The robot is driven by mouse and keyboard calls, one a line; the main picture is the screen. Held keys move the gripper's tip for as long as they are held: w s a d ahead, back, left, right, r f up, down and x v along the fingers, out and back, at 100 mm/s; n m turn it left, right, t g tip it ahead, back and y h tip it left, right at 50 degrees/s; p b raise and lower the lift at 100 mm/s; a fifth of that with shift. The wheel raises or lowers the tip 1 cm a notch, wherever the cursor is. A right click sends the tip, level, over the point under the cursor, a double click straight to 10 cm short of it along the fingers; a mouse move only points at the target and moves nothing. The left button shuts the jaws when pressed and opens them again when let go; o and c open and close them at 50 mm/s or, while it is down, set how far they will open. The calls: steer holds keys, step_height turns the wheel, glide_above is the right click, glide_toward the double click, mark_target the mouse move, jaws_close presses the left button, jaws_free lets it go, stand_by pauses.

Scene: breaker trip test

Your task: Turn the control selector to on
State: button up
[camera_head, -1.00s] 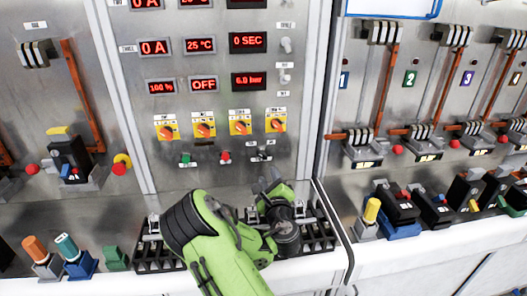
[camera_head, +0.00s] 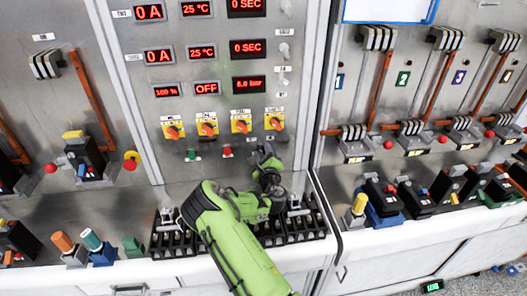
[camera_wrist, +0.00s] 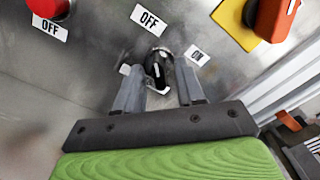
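In the wrist view the control selector (camera_wrist: 157,68) is a small black knob with a white pointer line, on the grey metal panel. An OFF label (camera_wrist: 149,19) is above it and an ON label (camera_wrist: 197,55) is to its right. The pointer line runs roughly up and down in the picture, between neither label clearly. My gripper (camera_wrist: 159,85) has its two grey fingers apart, one on each side of the knob; I cannot tell whether they touch it. In the head view my gripper (camera_head: 264,158) is at the panel's lower part and hides the selector.
A red button (camera_wrist: 47,7) with an OFF label is at the wrist view's upper left. An orange rotary switch on a yellow plate (camera_wrist: 235,25) is at upper right. In the head view several such switches (camera_head: 240,126) sit just above my gripper, and black sockets (camera_head: 305,222) lie below.

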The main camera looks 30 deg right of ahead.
jaws_close()
steer(key=shift+m, duration=0.3)
steer(key=m, duration=0.3)
steer(key=shift+a, duration=0.1)
steer(key=shift+w+a+m+b, duration=0.1)
steer(key=shift+m+b, duration=0.2)
steer(key=shift+m, duration=3.25)
steer(key=shift+a+m+b, duration=0.1)
steer(key=shift+m+b, duration=0.2)
steer(key=shift+m, duration=3.25)
